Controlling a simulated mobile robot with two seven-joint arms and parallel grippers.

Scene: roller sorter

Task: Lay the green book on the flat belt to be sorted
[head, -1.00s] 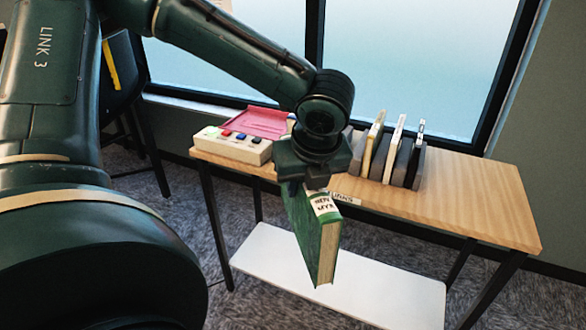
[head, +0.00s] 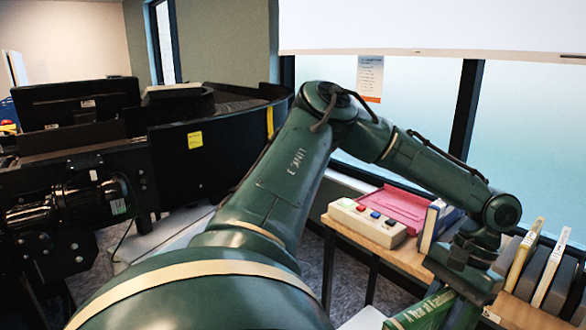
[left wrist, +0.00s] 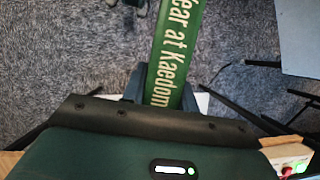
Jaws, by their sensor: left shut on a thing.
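The green book (head: 424,313) hangs from my left gripper (head: 462,288) at the lower right of the head view. Its spine carries pale lettering, and its lower part is cut off by the frame. In the left wrist view the book (left wrist: 181,40) extends away from the shut fingers (left wrist: 165,88), over the carpet. The dark sorter conveyor (head: 225,145) stands at the left of the head view, well apart from the book. Its top is seen at a low angle, so I cannot tell which stretch is the flat belt. My right gripper is not in view.
A wooden table (head: 408,258) by the window bears a control box with coloured buttons (head: 366,223), a pink tray (head: 398,207) and several upright books (head: 550,268). A motor (head: 85,203) sits under the conveyor's near side. Carpet lies between table and conveyor.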

